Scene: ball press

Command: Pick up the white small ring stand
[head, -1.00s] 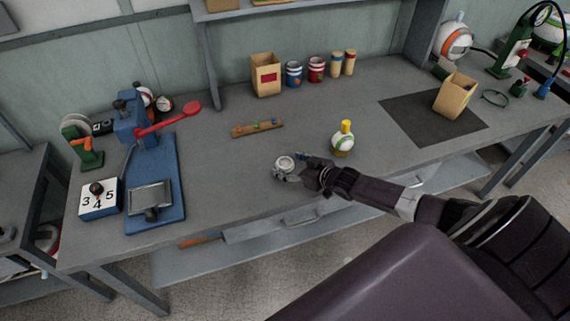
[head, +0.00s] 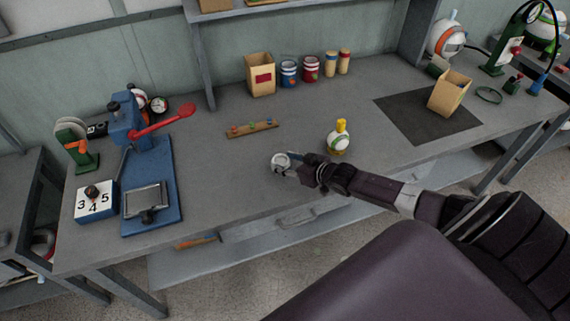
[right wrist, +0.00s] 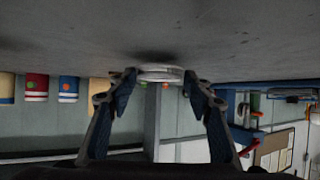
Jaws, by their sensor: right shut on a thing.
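The white small ring stand (head: 280,160) sits near the front edge of the bench, round and pale, partly covered by my right gripper (head: 286,169). In the right wrist view the ring stand (right wrist: 160,72) lies between the two fingertips of my right gripper (right wrist: 160,84), which is shut on it. The ring stand appears to be at the bench surface; I cannot tell whether there is a gap under it. My left gripper is not in view.
A wooden strip with coloured pegs (head: 252,129) lies behind. A blue press with a red lever (head: 155,180) stands left. The bench (head: 225,170) between is clear.

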